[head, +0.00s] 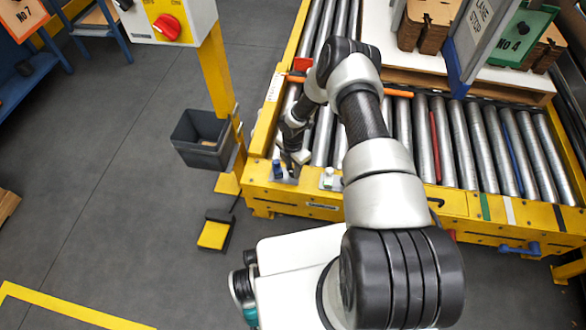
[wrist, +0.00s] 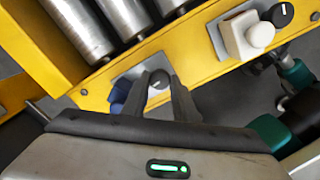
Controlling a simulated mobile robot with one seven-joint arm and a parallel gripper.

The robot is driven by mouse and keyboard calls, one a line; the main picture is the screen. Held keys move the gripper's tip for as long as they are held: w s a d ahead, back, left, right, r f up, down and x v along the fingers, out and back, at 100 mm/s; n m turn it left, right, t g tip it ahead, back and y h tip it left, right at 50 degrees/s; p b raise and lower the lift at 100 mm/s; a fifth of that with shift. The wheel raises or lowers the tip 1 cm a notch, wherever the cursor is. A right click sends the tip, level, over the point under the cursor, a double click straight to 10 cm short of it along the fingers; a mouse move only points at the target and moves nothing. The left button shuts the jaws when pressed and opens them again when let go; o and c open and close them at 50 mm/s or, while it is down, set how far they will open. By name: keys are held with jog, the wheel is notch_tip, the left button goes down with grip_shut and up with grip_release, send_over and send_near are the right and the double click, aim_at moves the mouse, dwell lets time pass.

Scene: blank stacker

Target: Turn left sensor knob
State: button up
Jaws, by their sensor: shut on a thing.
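The left sensor, with a blue body (head: 277,168), sits on the yellow front rail of the roller conveyor. In the wrist view its blue body (wrist: 119,93) is partly covered by a finger. Its small dark round knob (wrist: 158,79), with a pale mark, shows between my fingertips. My gripper (wrist: 158,88) is shut on this knob, with one finger on each side. In the head view my gripper (head: 291,166) is small and dark at the left sensor, and the knob is hidden. The right sensor, with a white body (head: 330,179), stands apart; its black knob (wrist: 284,14) shows in the wrist view.
The yellow rail (head: 320,205) runs along the front of the metal rollers (head: 462,140). A yellow post (head: 216,75) with a grey bin (head: 203,139) and a red-switch box (head: 166,28) stands left of my arm. A yellow and black pedal (head: 214,234) lies on the floor.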

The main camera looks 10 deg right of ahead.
jog(key=shift+n, duration=0.9)
jog(key=o, duration=0.8)
notch_tip(320, 180, up, 17)
jog(key=p, duration=0.4)
jog(key=shift+r+p, duration=0.2)
jog(key=shift+p, duration=0.2)
